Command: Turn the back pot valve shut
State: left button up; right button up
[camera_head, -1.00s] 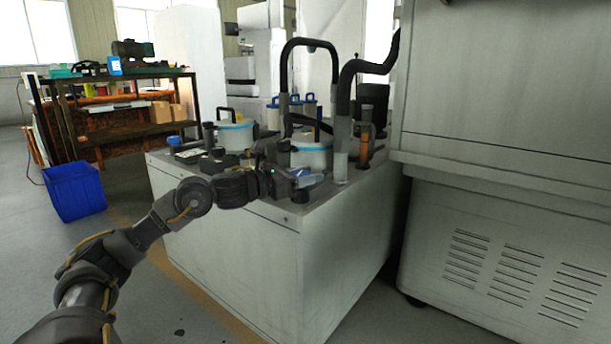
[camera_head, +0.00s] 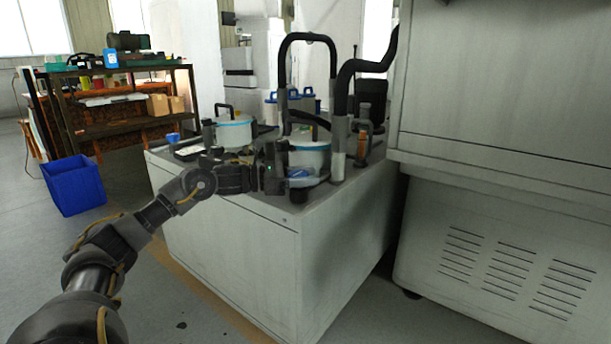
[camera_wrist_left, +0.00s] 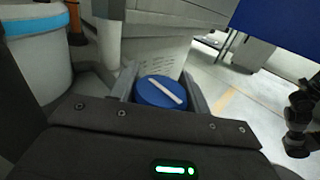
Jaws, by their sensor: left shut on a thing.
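Two white pots with blue bands stand on the grey cabinet (camera_head: 245,240): a nearer pot (camera_head: 312,158) and a farther pot (camera_head: 234,131). My left gripper (camera_head: 290,178) is beside the nearer pot, at the cabinet's front edge. In the left wrist view it is shut on a round blue valve knob (camera_wrist_left: 158,92) with a white bar set slantwise across its top. The same blue shows by the fingers in the head view (camera_head: 298,173). Another blue knob (camera_head: 172,138) stands left of the farther pot. My right gripper is not in view.
Dark curved hoses (camera_head: 341,90) rise behind and beside the nearer pot. A large grey machine (camera_head: 500,110) stands close on the right. A blue bin (camera_head: 75,187) is on the floor at left, before a cluttered workbench (camera_head: 125,125). The floor between bin and cabinet is clear.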

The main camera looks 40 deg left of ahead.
pick_arm(q)
jog(key=o, duration=1)
jog(key=v, duration=0.7)
jog(key=shift+s+a+f, duration=0.1)
jog(key=shift+s+a, duration=0.15)
jog(key=shift+s, duration=0.05)
jog(key=shift+s+a, duration=0.35)
jog(key=shift+s, duration=0.05)
jog(key=shift+s+a, duration=0.15)
jog(key=shift+a, duration=0.05)
jog(key=shift+s+a, duration=0.5)
